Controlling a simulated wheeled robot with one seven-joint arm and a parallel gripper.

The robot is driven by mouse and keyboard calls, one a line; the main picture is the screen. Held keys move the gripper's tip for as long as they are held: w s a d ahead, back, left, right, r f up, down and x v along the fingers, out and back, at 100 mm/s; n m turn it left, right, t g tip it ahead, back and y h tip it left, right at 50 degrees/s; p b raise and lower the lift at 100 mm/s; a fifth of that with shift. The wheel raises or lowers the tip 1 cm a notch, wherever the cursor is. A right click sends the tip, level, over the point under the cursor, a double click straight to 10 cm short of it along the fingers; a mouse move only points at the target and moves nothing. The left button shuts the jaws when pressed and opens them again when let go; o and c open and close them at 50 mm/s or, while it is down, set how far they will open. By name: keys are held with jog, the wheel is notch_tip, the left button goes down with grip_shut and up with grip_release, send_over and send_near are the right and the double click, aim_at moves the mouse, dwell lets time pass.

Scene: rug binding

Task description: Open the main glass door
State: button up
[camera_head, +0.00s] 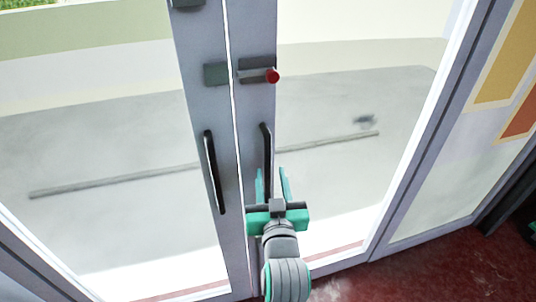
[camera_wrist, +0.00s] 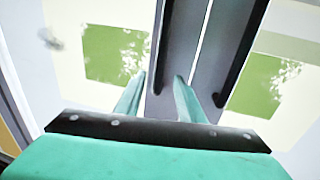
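The main glass door (camera_head: 204,112) is a grey-framed double door, and its two leaves look shut with a thin bright gap between them. The left leaf carries a black bar handle (camera_head: 213,172). The right leaf carries another black bar handle (camera_head: 266,142), which also shows in the wrist view (camera_wrist: 164,45). My gripper (camera_head: 271,172) is open at the lower part of the right handle. In the wrist view its fingers (camera_wrist: 160,76) lie on either side of that handle's end. I cannot tell whether they touch it. The lower end of this handle is partly hidden.
A grey lock block with a red knob (camera_head: 272,76) sits above the right handle. A grey plate (camera_head: 215,74) is on the left leaf. A fixed glass panel (camera_head: 440,185) stands at the right. Dark red floor (camera_head: 440,265) is clear at the lower right.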

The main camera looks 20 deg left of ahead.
aim_at(268, 156)
jog(key=x, duration=0.9)
jog(key=shift+w+a, duration=0.1)
jog(key=shift+w, duration=0.1)
jog(key=shift+c, duration=0.6)
grip_shut()
